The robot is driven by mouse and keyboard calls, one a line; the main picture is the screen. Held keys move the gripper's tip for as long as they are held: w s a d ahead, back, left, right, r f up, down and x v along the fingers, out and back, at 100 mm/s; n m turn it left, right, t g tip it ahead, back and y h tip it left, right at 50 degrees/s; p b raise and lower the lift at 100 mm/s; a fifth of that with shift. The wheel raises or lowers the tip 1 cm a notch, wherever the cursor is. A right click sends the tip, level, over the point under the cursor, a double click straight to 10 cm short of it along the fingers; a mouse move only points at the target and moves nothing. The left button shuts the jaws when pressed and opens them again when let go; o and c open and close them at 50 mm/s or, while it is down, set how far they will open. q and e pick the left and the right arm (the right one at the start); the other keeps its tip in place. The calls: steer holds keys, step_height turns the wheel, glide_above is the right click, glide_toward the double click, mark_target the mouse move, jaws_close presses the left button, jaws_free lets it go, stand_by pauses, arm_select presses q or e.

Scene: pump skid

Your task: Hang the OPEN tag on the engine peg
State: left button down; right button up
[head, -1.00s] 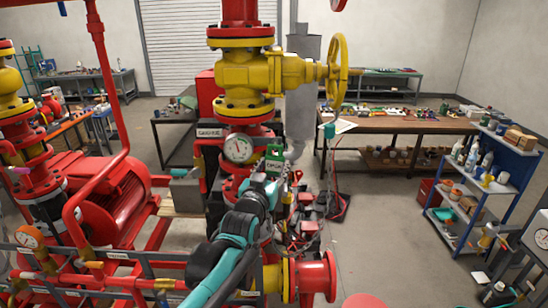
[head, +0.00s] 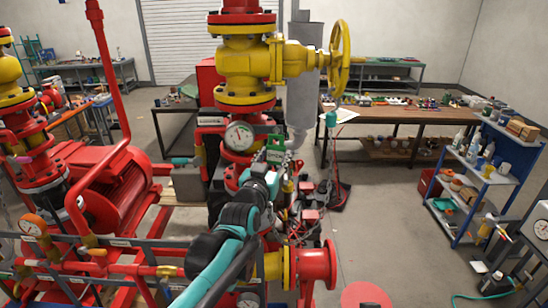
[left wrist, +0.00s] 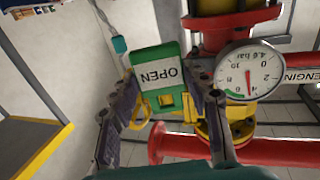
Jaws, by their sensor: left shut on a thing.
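The green OPEN tag (left wrist: 158,76) with a white label is held between the fingers of my left gripper (left wrist: 163,92). In the left wrist view its lettering is upside down. In the head view the tag (head: 276,143) shows just right of the pressure gauge (head: 239,136), with my left gripper (head: 272,160) below it. I cannot make out the engine peg itself. The tag looks apart from the pipe. My right gripper is not in view.
A yellow valve body (head: 245,65) with a yellow handwheel (head: 340,60) stands above the tag. A red flanged pipe (head: 315,264) lies near my left arm. A red motor (head: 108,195) is at the left. Open floor lies right of the skid, before a blue shelf (head: 490,180).

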arm_select(q)
steer(key=shift+w, duration=0.15)
steer(key=shift+w, duration=0.55)
steer(key=shift+s, duration=0.1)
stand_by(1.2)
